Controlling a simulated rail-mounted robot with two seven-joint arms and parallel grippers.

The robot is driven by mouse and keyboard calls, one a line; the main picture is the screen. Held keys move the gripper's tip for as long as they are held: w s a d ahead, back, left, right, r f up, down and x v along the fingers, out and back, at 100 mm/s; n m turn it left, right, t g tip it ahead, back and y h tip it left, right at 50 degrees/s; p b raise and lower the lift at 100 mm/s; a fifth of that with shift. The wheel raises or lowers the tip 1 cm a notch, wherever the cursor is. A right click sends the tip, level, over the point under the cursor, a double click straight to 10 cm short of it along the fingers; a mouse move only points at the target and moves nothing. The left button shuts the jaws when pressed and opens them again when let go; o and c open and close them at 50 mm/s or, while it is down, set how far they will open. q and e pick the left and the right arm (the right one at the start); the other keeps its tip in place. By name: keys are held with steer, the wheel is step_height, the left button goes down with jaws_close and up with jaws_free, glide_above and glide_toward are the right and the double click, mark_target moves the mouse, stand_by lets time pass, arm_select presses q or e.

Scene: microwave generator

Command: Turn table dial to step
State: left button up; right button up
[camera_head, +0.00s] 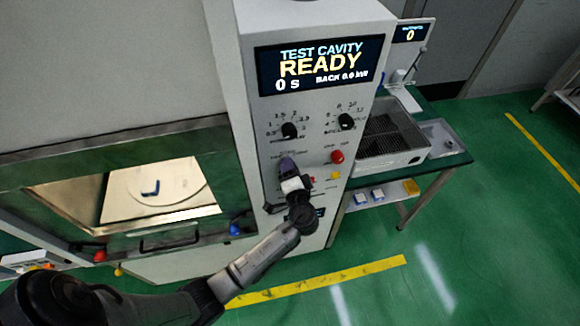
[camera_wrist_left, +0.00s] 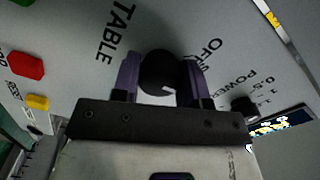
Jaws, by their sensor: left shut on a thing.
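The table dial (camera_wrist_left: 160,72) is a round black knob on the light grey panel, with "TABLE" printed beside it and "OFF" on its other side in the left wrist view. A small white mark shows on its lower part. My left gripper (camera_wrist_left: 161,78) is shut on the dial, with a purple finger on each side. I cannot read a "step" label. My right gripper is not in view.
A red button (camera_head: 337,157) and a yellow button (camera_head: 335,176) sit right of the gripper. Two black dials, left (camera_head: 290,131) and right (camera_head: 346,122), are above. The display (camera_head: 318,65) reads "READY". The cavity door (camera_head: 110,190) is at left; a green table (camera_head: 440,165) stands right.

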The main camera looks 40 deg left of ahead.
arm_select(q)
steer(key=shift+m, duration=0.4)
steer(key=o, duration=0.9)
steer(key=shift+o, duration=0.2)
steer(key=b+v, duration=0.2)
steer(key=v, duration=1.2)
